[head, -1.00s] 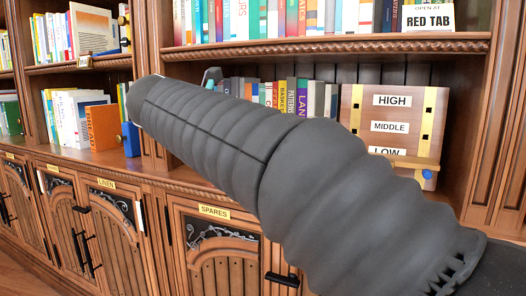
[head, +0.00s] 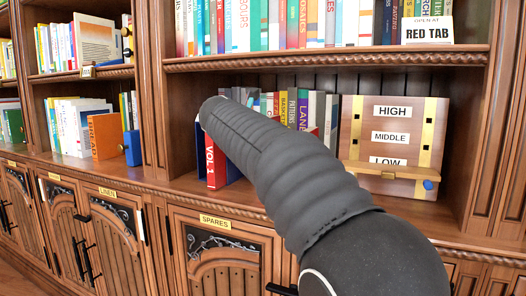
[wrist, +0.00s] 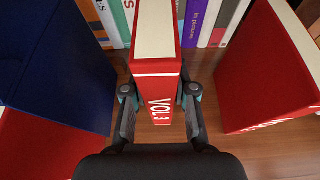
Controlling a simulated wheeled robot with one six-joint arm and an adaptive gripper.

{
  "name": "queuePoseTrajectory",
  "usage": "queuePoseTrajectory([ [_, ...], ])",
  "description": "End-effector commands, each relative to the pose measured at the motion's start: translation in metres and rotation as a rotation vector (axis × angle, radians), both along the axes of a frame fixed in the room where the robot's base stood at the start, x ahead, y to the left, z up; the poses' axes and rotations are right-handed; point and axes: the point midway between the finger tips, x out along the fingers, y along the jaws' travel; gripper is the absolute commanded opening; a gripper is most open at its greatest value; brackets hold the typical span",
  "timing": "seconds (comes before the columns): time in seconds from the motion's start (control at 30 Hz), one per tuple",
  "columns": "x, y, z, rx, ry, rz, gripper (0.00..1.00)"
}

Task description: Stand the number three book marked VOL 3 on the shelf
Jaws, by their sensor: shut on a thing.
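My gripper (wrist: 160,112) is shut on the red VOL 3 book (wrist: 157,95), one finger on each side of its spine. The book is upright, spine toward me, with its pale page top showing in the wrist view. A book with a blue cover (wrist: 58,65) and red spine stands to its left, and another red book (wrist: 265,80) to its right, both with gaps. In the head view the VOL 1 book (head: 211,163) stands on the shelf (head: 240,193) left of my arm. My arm hides the gripper and VOL 3 there. I cannot tell whether VOL 3 touches the shelf.
A row of books (head: 293,103) lines the back of the bay. A wooden board (head: 391,150) marked HIGH, MIDDLE and LOW stands to the right. An upper shelf edge (head: 330,58) runs above. An upright post (head: 152,90) bounds the bay on the left.

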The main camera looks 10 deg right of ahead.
Motion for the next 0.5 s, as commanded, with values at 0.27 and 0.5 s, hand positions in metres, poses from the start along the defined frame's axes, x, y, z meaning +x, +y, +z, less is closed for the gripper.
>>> queuePoseTrajectory([
  [0.27, -0.001, 0.0, -0.02, 0.001, -0.002, 0.0, 0.0],
  [0.5, -0.001, 0.0, -0.023, 0.0, -0.001, 0.0, 0.0],
])
